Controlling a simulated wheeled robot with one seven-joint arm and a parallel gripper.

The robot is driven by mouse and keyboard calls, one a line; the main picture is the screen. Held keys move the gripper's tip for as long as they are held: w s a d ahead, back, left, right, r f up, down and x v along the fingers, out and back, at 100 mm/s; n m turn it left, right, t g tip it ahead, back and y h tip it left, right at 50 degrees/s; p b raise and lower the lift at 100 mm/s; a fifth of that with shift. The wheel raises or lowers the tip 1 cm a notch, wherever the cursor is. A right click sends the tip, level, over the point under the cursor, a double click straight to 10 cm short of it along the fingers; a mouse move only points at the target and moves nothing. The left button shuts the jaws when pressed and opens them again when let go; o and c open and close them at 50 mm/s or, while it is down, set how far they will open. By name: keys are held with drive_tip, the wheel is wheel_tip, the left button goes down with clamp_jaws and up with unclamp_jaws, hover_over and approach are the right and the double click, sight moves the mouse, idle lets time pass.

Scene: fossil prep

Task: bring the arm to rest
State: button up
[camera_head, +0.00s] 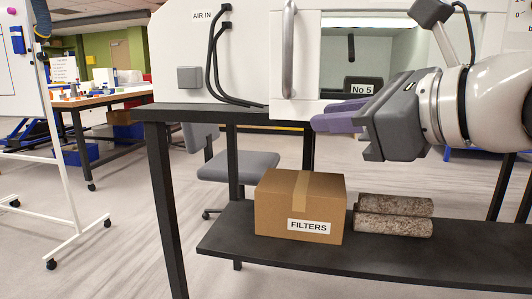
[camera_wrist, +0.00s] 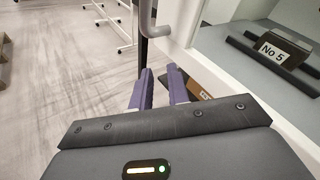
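My gripper (camera_head: 324,115) is held out in the air in front of the white cabinet, pointing left in the head view. In the wrist view its two purple fingers (camera_wrist: 160,73) stand apart with nothing held between them. The grey gripper body and white arm come in from the right in the head view.
The white cabinet (camera_head: 251,56) has a vertical handle (camera_head: 288,48) and an opening with a "No 5" block (camera_head: 361,88) inside. Below, a dark shelf (camera_head: 300,258) bears a "FILTERS" box (camera_head: 274,205) and speckled cylinders (camera_head: 393,225). A grey chair (camera_head: 238,166) stands behind.

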drive_tip(key=s+d+f+n+g+h, duration=0.2)
drive_tip(key=f+n, duration=0.6)
drive_tip(key=f, duration=0.4)
drive_tip(key=s+d+f+n+g+h, duration=0.2)
drive_tip(key=f+n+h, duration=0.2)
drive_tip(key=f+n, duration=0.4)
drive_tip(key=s+d+f+n+g+h, duration=0.2)
drive_tip(key=f+n, duration=0.6)
drive_tip(key=f, duration=0.8)
drive_tip(key=shift+d+g+h+p, duration=0.15)
drive_tip(key=shift+g+h+p, duration=0.2)
drive_tip(key=shift+h, duration=0.45)
